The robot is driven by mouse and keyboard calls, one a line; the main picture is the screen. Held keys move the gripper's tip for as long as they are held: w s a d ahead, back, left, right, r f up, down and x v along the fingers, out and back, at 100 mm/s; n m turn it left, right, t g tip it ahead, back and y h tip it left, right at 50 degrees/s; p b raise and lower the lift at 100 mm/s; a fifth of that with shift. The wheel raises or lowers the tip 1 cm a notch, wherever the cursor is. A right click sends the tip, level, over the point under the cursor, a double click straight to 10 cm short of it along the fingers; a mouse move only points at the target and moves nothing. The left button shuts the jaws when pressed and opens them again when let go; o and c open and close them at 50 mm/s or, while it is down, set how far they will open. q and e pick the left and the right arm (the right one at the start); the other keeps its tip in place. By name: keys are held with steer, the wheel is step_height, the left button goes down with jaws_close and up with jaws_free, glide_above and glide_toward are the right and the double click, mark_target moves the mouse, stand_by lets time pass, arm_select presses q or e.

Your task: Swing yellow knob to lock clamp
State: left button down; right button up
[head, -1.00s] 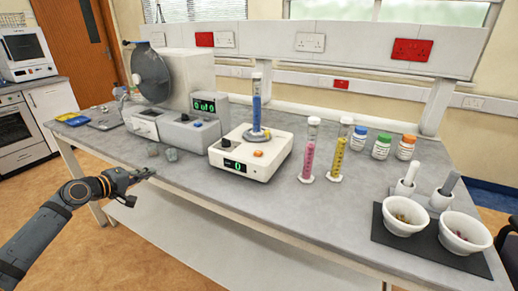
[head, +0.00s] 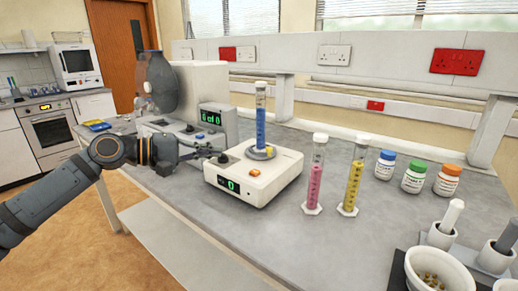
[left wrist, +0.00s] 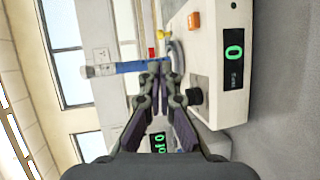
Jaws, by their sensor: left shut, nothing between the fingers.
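A white machine (head: 262,182) with an orange button and a green "0" display stands on the bench. On its top, a grey round clamp (head: 260,153) surrounds the foot of an upright cylinder of blue liquid (head: 260,118). A small yellow knob (head: 268,151) shows at the clamp; it also shows in the left wrist view (left wrist: 161,34). My left gripper (head: 212,151) is shut and empty, to the left of the clamp near the machine's left side. In the left wrist view its fingertips (left wrist: 161,68) overlap the cylinder's lower end; contact cannot be told.
Pink (head: 315,180) and yellow (head: 353,183) liquid cylinders stand to the right of the machine. Several capped bottles (head: 414,178) and mortars (head: 428,271) stand farther right. A larger grey machine (head: 211,122) stands behind my left gripper.

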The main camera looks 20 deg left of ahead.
mark_target(267, 150)
arm_select(q)
steer(key=p+x, duration=0.2)
steer(key=p, duration=0.1)
steer(key=p+x, duration=0.2)
steer(key=p, duration=0.1)
steer(key=p+x, duration=0.3)
steer(key=p, duration=0.1)
steer(key=shift+w+r, duration=0.1)
steer(key=shift+r, duration=0.2)
steer(key=x, duration=0.6)
steer(key=shift+w+d+f, duration=0.2)
steer(key=shift+f, duration=0.1)
arm_select(e)
steer(key=s+r, duration=0.6)
steer(key=r, duration=0.1)
steer(key=shift+s+r, duration=0.25)
steer(key=shift+s, duration=0.05)
steer(key=shift+r, duration=0.1)
